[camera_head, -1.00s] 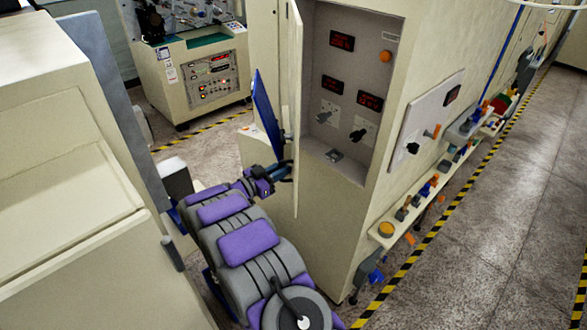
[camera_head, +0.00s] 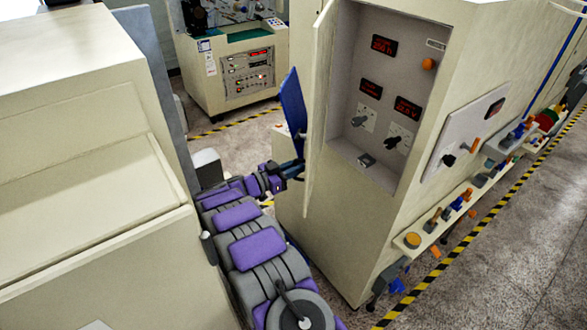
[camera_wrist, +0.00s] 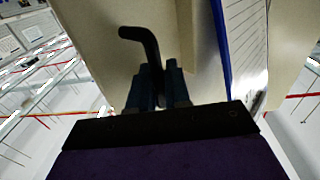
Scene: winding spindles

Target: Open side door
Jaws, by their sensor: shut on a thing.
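The cream side door (camera_head: 319,110) stands open at the left edge of the control cabinet (camera_head: 335,225), seen nearly edge-on. My gripper (camera_head: 292,170) is at the door's outer side, low down; the door hides part of the contact. In the wrist view, the two dark fingers of my gripper (camera_wrist: 160,88) are shut on a black bent handle (camera_wrist: 145,45), whose curved end sticks out beyond them. The handle lies in front of a cream panel (camera_wrist: 95,35). A blue clipboard (camera_head: 293,102) with a sheet of paper is fixed beside the gripper; its blue edge also shows in the wrist view (camera_wrist: 219,40).
The open recess holds red displays (camera_head: 384,45) and black knobs (camera_head: 397,143). A large cream machine (camera_head: 75,150) stands close on the left of my arm. Another machine (camera_head: 235,75) stands behind. A shelf with small parts (camera_head: 415,240) runs along the right; the aisle floor (camera_head: 500,260) is clear.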

